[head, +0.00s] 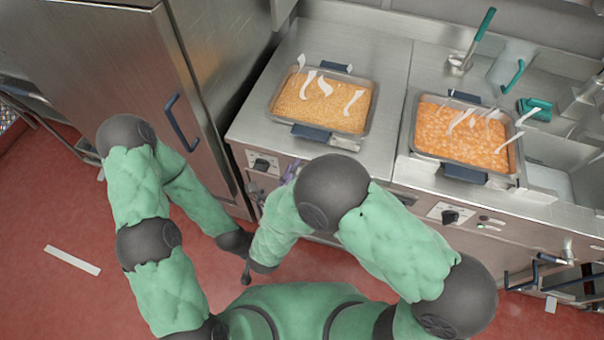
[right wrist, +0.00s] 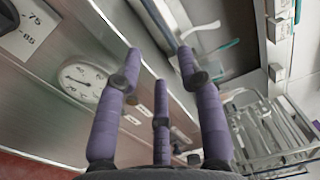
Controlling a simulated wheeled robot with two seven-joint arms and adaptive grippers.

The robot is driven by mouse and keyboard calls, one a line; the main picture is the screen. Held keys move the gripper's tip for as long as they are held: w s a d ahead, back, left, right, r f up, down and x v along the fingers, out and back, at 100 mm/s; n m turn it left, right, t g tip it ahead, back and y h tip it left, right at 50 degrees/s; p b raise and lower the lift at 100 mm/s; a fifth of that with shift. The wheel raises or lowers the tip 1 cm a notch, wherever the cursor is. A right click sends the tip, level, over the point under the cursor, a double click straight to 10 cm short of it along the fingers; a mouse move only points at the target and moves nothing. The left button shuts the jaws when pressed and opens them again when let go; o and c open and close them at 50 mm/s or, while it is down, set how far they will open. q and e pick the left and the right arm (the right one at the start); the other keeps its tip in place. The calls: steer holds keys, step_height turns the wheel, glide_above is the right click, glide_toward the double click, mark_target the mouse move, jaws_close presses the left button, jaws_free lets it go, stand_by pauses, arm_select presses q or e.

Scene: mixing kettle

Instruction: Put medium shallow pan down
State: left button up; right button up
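Two shallow metal pans rest on the steel worktop in the head view. One pan (head: 372,112) holds yellowish grain-like food and stands on the left. The other pan (head: 409,137) holds orange chunky food and stands on the right. Both have dark handles; I cannot tell which is the medium one. My right gripper (head: 291,171) shows as small purple parts at the counter's front edge, below the left pan and apart from it. In the right wrist view its purple fingers (right wrist: 160,58) are spread with nothing between them. My left gripper is mostly hidden around the end of my left forearm.
A steel cabinet (head: 110,60) with a dark handle stands left of the counter. A green-handled ladle (head: 480,38) and a clear jug (head: 511,66) are behind the right pan. A round dial (right wrist: 83,82) and a wire rack (right wrist: 265,130) show in the right wrist view.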

steer(key=s+d+f+m+g+h, duration=0.2)
steer(key=s+d+f+m+g, duration=0.2)
steer(key=d+f+m+g, duration=0.3)
steer(key=s+d+f+m+g+h, duration=0.1)
steer(key=s+d+f+m+g, duration=0.45)
steer(key=d+f, duration=0.35)
steer(key=s+a+f+m+g+y, duration=0.3)
steer(key=s+f+m+g+y, duration=0.15)
steer(key=s+m, duration=0.3)
steer(key=s+a+f+m+g+y, duration=0.2)
steer(key=s+f+m+g+y, duration=0.15)
steer(key=s+m+g, duration=0.35)
steer(key=w+a+f+m+t+y, duration=0.1)
steer(key=w+a+m+t+y, duration=0.3)
steer(key=m, duration=0.6)
steer(key=w+d+f+m+t, duration=0.1)
steer(key=w+m, duration=0.2)
steer(key=m, duration=0.4)
steer(key=w+d+f+m+t+y, duration=0.1)
steer(key=w+d+f+m+t, duration=0.1)
steer(key=m, duration=0.6)
steer(key=shift+w+f+m, duration=0.2)
steer(key=shift+w+m, duration=0.1)
steer(key=shift+w, duration=0.35)
